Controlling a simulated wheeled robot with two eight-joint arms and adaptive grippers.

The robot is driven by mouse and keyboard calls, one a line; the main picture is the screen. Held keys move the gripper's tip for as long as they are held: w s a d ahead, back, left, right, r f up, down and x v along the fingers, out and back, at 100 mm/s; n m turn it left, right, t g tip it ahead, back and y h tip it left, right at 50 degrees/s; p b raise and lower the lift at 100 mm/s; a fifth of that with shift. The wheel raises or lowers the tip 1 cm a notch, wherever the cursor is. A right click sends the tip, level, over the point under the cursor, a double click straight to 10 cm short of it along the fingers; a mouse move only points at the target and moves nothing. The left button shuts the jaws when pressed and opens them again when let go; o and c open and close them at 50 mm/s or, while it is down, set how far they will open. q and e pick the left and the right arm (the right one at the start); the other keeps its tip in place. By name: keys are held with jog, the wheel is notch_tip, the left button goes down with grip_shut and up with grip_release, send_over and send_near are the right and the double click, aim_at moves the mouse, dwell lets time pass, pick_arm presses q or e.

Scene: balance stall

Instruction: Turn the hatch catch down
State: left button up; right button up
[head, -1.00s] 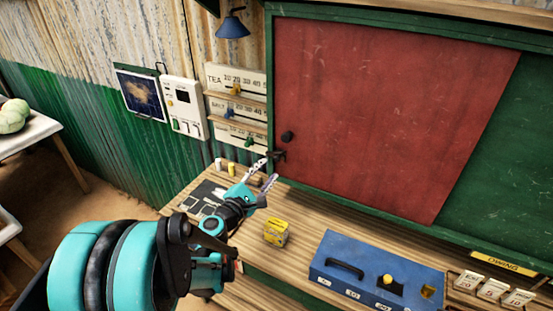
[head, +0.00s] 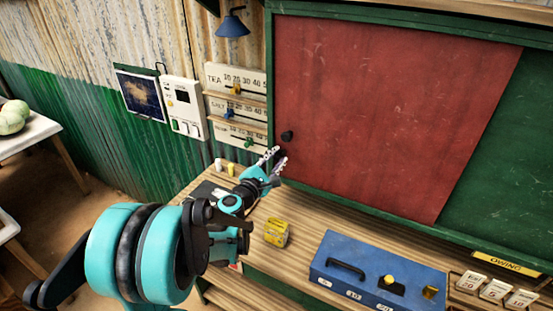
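The hatch is a large red panel (head: 390,110) in a green frame, with a round black knob (head: 287,135) near its left edge. A small dark piece, seemingly the catch (head: 282,151), sits just below the knob at the panel's left edge. It is mostly hidden by my fingers, so its angle is hard to tell. My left gripper (head: 279,156) is open, its two fingertips apart at the catch, one on each side of it as seen here. I cannot tell whether they touch it. My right gripper is out of view.
A yellow box (head: 276,233) and a blue case (head: 377,271) with a black handle stand on the wooden counter (head: 300,212). Slider scales (head: 235,78) and a white wall unit (head: 184,106) hang to the left. Price cards (head: 496,289) are at lower right.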

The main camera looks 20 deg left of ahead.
pick_arm(q)
grip_shut()
jog(key=shift+f+m+b, duration=0.35)
jog(key=shift+m+b, duration=0.1)
jog(key=shift+m, duration=0.25)
jog(key=shift+d+f+m+b, duration=0.1)
jog(key=shift+f+m+b, duration=0.3)
jog(key=shift+m, duration=0.6)
jog(key=shift+r, duration=0.1)
jog(key=o, duration=0.7)
grip_release()
jog(key=shift+c, duration=0.2)
jog(key=shift+s, duration=0.15)
